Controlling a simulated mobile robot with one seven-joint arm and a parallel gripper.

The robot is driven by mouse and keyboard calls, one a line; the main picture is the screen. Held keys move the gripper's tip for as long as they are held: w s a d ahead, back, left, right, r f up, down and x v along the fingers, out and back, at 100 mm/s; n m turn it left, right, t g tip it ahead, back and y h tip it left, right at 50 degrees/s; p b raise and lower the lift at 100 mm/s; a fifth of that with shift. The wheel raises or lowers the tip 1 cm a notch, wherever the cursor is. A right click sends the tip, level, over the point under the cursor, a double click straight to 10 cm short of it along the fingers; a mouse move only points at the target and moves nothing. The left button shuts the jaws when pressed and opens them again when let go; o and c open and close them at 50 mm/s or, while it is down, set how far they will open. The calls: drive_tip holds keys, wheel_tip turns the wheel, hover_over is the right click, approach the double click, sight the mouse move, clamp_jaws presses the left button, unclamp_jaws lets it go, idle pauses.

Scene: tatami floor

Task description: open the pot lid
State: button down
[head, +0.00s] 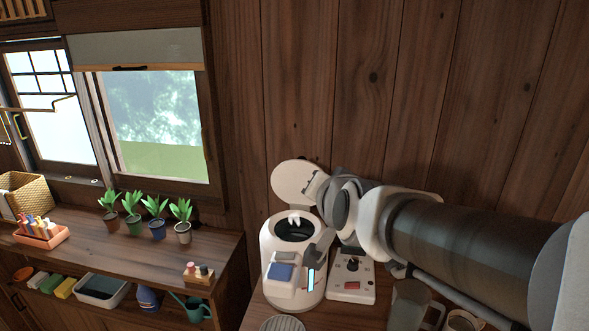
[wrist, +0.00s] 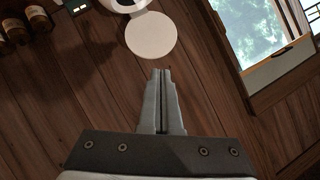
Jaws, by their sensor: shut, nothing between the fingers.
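The white pot (head: 279,247) stands on the wooden counter, with a blue panel on its front. Its round white lid (head: 293,178) is raised and leans up behind the pot, so the dark inside (head: 297,230) shows. In the wrist view the lid (wrist: 151,36) is a pale disc beyond my fingertips, with part of the pot (wrist: 124,4) at the top edge. My gripper (wrist: 163,71) is shut and empty, with a visible gap to the lid in that picture. In the head view my arm reaches in from the right, close to the pot and lid; the fingertips are hard to make out.
A white control box (head: 351,281) with a dark knob stands right of the pot. Glass vessels (head: 409,303) are under my arm. Several potted plants (head: 156,220) line the left shelf by the window. A plank wall (head: 350,90) rises close behind.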

drive_tip(key=w+a+f+m+t+b, duration=0.2)
drive_tip(key=w+m+b, duration=0.1)
drive_tip(key=w, duration=0.2)
drive_tip(key=m+t+h+b, duration=0.55)
drive_tip(key=m+b, duration=0.25)
drive_tip(key=m, duration=0.4)
approach(297, 170)
drive_tip(key=shift+g+h, duration=0.25)
drive_tip(key=shift+g, duration=0.1)
drive_tip(key=x, duration=0.4)
drive_tip(key=p+x, duration=0.1)
drive_tip(key=x, duration=0.1)
drive_tip(key=shift+w+a+r, duration=0.1)
drive_tip(key=shift+a+r, duration=0.05)
drive_tip(key=shift+r, duration=0.2)
drive_tip(key=shift+w, duration=0.25)
